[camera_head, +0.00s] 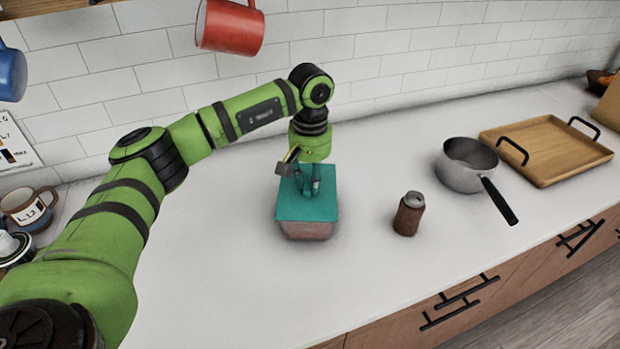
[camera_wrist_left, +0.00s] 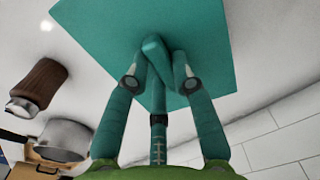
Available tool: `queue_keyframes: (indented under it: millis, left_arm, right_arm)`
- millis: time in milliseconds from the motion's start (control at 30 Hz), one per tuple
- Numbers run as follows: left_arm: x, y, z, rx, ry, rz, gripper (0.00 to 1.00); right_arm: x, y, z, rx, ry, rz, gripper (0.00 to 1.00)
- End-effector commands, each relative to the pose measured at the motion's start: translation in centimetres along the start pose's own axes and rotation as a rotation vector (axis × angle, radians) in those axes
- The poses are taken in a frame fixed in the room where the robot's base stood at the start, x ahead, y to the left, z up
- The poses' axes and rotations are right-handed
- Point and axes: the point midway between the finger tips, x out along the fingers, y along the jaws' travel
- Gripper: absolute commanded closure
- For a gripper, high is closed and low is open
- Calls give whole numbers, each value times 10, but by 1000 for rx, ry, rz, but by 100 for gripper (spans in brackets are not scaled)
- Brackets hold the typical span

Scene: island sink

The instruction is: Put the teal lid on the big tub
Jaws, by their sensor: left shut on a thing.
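The teal lid (camera_head: 321,211) is a flat square with a raised handle. It lies over the top of the big tub (camera_head: 308,230), whose pinkish wall shows below the lid's front edge. The lid looks about level; whether it is fully seated cannot be told. My left gripper (camera_head: 309,187) comes down from above and is shut on the lid's handle. In the left wrist view the lid (camera_wrist_left: 205,35) fills the upper middle, with the fingers of the gripper (camera_wrist_left: 160,75) closed at its handle. The tub is hidden there. My right gripper is not in view.
A brown can (camera_head: 409,214) stands right of the tub. Farther right are a metal saucepan (camera_head: 467,166) and a wooden tray (camera_head: 545,152). Mugs (camera_head: 28,207) stand at the far left. A red mug (camera_head: 230,27) hangs above. The counter in front of the tub is clear.

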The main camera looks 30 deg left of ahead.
Motion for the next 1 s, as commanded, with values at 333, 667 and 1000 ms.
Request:
queue_keyframes:
  millis: [333, 667, 1000]
  left_arm:
    - [0, 0, 0, -1, 0, 0, 48]
    - [-1, 0, 0, -1, 1, 0, 48]
    - [-57, 1, -1, 0, 5, 3, 48]
  right_arm:
    - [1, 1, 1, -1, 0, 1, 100]
    - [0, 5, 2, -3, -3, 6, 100]
    - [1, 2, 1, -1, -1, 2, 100]
